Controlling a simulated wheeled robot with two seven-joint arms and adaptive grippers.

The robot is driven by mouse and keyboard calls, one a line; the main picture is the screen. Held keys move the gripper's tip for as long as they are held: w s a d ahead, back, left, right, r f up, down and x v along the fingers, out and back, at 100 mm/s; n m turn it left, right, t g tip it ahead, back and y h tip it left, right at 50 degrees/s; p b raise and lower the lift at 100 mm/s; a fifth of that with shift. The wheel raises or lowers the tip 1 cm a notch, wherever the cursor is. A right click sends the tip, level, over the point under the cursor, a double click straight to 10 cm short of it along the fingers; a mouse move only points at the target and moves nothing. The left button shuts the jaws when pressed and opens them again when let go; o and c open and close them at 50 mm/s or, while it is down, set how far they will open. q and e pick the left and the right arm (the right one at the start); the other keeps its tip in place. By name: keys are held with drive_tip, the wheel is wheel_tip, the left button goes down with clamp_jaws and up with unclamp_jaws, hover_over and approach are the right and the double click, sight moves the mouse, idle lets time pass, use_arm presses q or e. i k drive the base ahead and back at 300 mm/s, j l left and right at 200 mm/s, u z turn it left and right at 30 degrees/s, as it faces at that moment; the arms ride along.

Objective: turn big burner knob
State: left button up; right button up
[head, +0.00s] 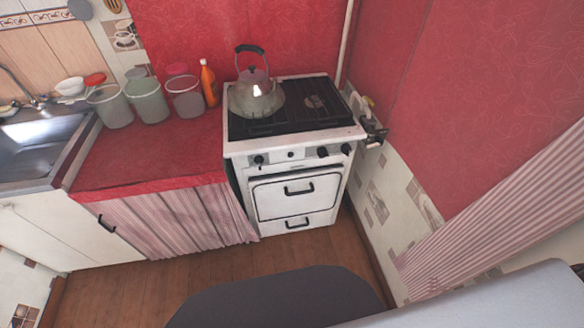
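The white stove (290,145) stands against the red wall, right of the counter. Its front panel carries a black knob at the left (258,159), a small dark control near the middle (291,154), and two black knobs at the right, an inner one (322,151) and an outer one (346,148). I cannot tell from here which knob is the big burner's, or their exact turn angles. A metal kettle (256,97) sits on the left part of the black cooktop. Neither of my grippers shows in the head view, and nothing touches the knobs.
The red counter (150,160) holds several canisters (148,100) and an orange bottle (209,84). A sink (35,148) is at the left. A dark fitting (374,132) juts out beside the stove's right edge.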

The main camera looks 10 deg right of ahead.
sight(322, 152)
drive_tip(key=k+l, duration=0.9)
